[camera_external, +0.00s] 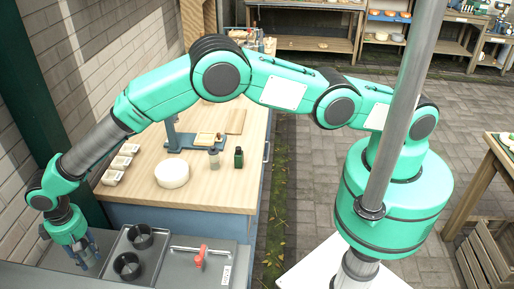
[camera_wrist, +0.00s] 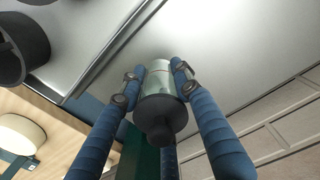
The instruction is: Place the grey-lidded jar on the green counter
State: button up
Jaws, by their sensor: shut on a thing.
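My gripper (camera_external: 86,257) is at the far left in the external view, low over the grey metal worktop. In the wrist view its two blue fingers (camera_wrist: 158,84) are shut on a jar (camera_wrist: 160,85) with a pale, glassy body and a dark grey lid. The fingers grip the jar's sides. Behind it is a grey metal surface; I cannot tell whether the jar touches it. In the external view the held jar is mostly hidden by the fingers. I cannot make out a clearly green counter top.
Dark round pots (camera_external: 127,265) sit in the metal worktop (camera_external: 190,262), beside a red-handled lever (camera_external: 201,257). The wooden counter (camera_external: 215,193) holds a white round block (camera_external: 172,174), a small grey-topped jar (camera_external: 214,159), a dark green bottle (camera_external: 239,157) and a blue stand (camera_external: 172,138). A brick wall closes the left side.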

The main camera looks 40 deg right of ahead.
aim_at(91, 263)
jog(key=shift+f, duration=1.85)
jog(key=shift+f, duration=0.15)
jog(key=o, duration=1.2)
jog(key=shift+o, duration=0.2)
jog(key=shift+r+b, duration=0.35)
jog(key=shift+r, duration=5.75)
